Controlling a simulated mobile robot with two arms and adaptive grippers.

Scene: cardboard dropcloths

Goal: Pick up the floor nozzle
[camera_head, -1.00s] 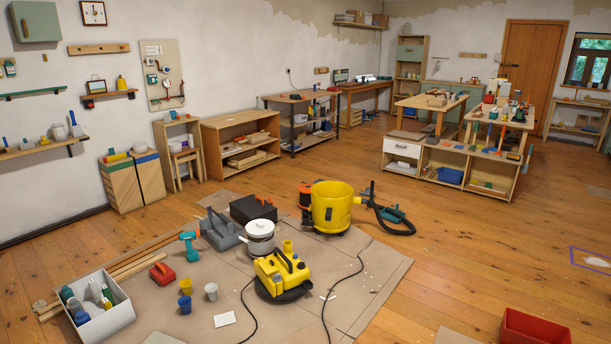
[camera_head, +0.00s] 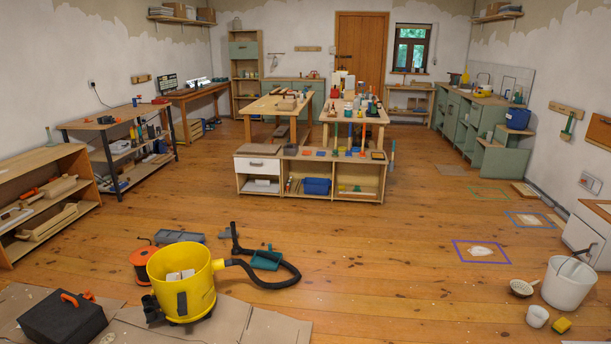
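A yellow bucket-shaped vacuum (camera_head: 182,288) stands on the floor at the lower left, on the edge of the cardboard. Its black hose (camera_head: 288,274) curves out to the right and back. Behind it, a dark upright piece (camera_head: 235,238), which looks like the floor nozzle, stands on the bare wood floor near the hose end. I cannot tell whether it is joined to the hose. A teal dustpan-like thing (camera_head: 266,259) lies just right of it. Neither of my grippers is in view.
An orange reel (camera_head: 142,262) and a grey flat case (camera_head: 180,237) are beside the vacuum. A black toolbox (camera_head: 62,318) is at lower left. A low shelf unit (camera_head: 310,178) stands ahead. A white bucket (camera_head: 568,284) is at right. The middle floor is clear.

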